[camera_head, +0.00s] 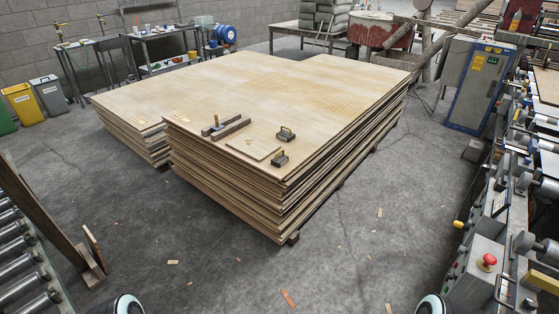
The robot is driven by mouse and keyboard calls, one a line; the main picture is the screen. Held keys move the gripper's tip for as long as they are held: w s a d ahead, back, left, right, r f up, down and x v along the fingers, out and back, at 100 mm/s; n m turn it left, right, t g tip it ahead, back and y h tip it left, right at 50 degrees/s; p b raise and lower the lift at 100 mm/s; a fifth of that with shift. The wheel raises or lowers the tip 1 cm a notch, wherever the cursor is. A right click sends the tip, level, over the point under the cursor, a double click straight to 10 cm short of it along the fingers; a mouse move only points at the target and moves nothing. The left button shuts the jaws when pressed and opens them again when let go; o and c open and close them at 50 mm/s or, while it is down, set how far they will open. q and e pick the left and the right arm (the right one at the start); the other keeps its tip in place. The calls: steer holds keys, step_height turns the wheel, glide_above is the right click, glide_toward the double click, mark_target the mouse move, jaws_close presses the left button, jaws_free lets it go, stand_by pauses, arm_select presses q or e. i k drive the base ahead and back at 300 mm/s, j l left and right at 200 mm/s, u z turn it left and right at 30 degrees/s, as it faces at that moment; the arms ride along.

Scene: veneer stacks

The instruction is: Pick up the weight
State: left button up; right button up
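Two small dark blocks with handles, which look like weights, stand on the front veneer stack (300,200). One weight (286,135) is farther back and the other weight (279,159) is nearer the front edge. I cannot tell which one the task means. Neither gripper shows in the head view. Only rounded white and black parts of my own body show at the bottom edge, so no gripper is seen near the weights.
A thin wood piece (252,149) and dark bars (231,130) lie beside the weights. A blue-and-grey cabinet (479,84) and roller machinery (497,235) stand right. Another roller conveyor (22,260) is left. Grey floor (200,235) before the stack is open, with scattered scraps.

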mark_target(281, 160)
steer(key=i+u, duration=0.3)
steer(key=u, duration=0.15)
steer(key=i+l+u, duration=0.2)
steer(key=u, duration=0.25)
steer(key=i+l+u, duration=0.25)
steer(key=i+l, duration=0.6)
steer(key=l, duration=0.1)
